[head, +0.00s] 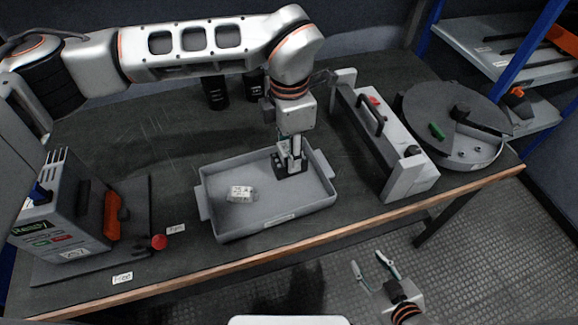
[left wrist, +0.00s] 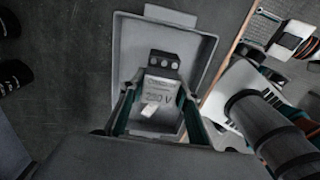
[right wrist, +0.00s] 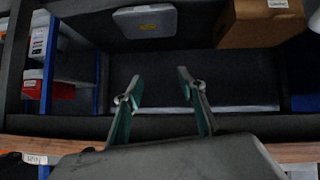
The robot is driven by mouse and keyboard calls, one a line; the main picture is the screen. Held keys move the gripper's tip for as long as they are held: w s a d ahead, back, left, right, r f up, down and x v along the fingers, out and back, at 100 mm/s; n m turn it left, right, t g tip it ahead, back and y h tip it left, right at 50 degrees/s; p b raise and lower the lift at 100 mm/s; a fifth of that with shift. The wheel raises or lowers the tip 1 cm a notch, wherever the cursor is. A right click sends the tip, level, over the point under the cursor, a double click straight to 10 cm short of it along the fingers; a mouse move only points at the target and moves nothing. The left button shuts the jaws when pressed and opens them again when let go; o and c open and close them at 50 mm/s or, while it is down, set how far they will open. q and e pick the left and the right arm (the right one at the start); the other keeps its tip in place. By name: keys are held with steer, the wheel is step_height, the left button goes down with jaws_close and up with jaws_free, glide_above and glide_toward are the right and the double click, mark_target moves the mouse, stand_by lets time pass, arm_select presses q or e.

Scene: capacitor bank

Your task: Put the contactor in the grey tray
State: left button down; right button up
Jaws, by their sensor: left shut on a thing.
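My left gripper (head: 290,150) reaches down over the right part of the grey tray (head: 214,220). It is shut on the contactor (head: 280,165), a grey block with dark terminals. In the left wrist view, the contactor (left wrist: 163,88) is marked 230 V and sits between the fingers, with the tray (left wrist: 126,45) behind it. I cannot tell whether the contactor touches the tray floor. A small white labelled block (head: 241,193) lies in the tray's left part. My right gripper (head: 375,271) is open and empty in front of the table; its spread fingers also show in the right wrist view (right wrist: 157,85).
A grey unit with a black handle (head: 385,135) stands right of the tray, and a round grey turntable (head: 455,125) beyond it. A labelled panel box (head: 65,215) stands at the left. Black cylinders (head: 215,92) stand behind.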

arm_select(q)
steer(key=shift+f, duration=0.95)
step_height(320, 180, down, 4)
steer(key=shift+r+b, duration=0.1)
steer(key=shift+b, duration=0.25)
arm_select(e)
steer(key=shift+w+d, duration=0.15)
steer(key=shift+w, duration=0.1)
arm_select(q)
steer(key=c, duration=1.5)
jaws_free()
arm_select(e)
steer(key=shift+f, duration=0.1)
steer(key=shift+s+f, duration=0.15)
